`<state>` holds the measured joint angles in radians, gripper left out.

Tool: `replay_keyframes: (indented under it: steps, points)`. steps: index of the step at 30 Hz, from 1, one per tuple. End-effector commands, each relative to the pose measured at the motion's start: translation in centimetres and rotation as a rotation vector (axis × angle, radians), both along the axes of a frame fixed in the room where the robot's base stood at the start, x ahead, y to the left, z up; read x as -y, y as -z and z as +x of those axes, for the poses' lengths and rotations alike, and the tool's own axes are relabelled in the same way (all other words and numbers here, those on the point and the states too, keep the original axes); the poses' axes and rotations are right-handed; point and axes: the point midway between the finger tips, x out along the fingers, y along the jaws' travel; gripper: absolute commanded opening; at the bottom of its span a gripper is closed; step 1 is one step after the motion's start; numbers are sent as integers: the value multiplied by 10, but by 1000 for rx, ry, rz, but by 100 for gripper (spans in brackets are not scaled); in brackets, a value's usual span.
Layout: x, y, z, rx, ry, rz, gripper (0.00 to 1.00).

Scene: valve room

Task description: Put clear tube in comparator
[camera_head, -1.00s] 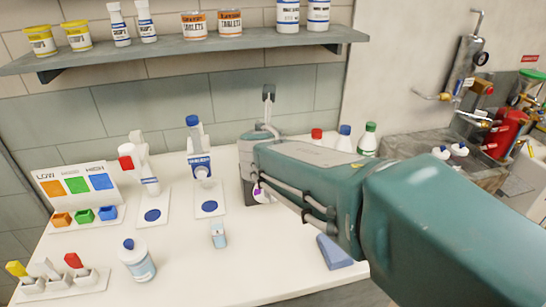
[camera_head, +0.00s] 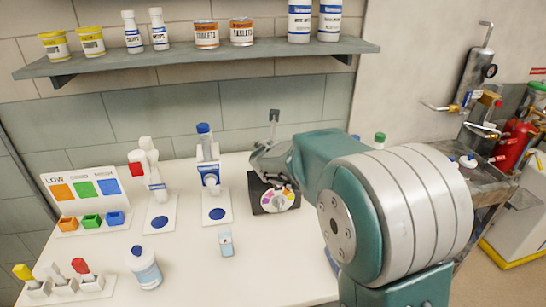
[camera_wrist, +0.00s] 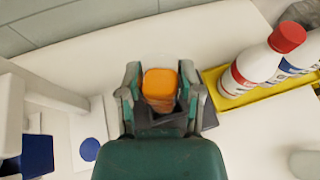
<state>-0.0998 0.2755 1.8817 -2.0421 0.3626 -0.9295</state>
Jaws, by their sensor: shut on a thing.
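The comparator (camera_head: 265,206), a dark block with a multicoloured wheel on its front, stands on the white bench. My gripper (camera_head: 262,160) is just above and behind it in the head view, partly covered by my own arm. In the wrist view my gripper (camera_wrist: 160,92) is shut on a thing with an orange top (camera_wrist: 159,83). I cannot tell whether this is the clear tube. A small pale-blue, clear-looking vessel (camera_head: 226,244) stands on the bench in front of the comparator.
Left of the comparator are a blue-capped stand (camera_head: 209,175), a red-and-white stand (camera_head: 150,170) and a colour rack (camera_head: 88,200). Red-capped bottles (camera_wrist: 252,68) sit in a yellow tray (camera_wrist: 231,101).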

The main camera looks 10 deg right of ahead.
Motion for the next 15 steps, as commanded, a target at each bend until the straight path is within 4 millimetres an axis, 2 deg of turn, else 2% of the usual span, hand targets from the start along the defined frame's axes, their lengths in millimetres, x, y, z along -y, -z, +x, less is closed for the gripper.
replay_keyframes:
  steps: [3, 9, 15]
  points:
    - [2, 11, 8, -2, 0, -2, 0]
    - [3, 35, 7, -2, 0, 0, 0]
    - [2, 38, 6, 1, 0, 1, 0]
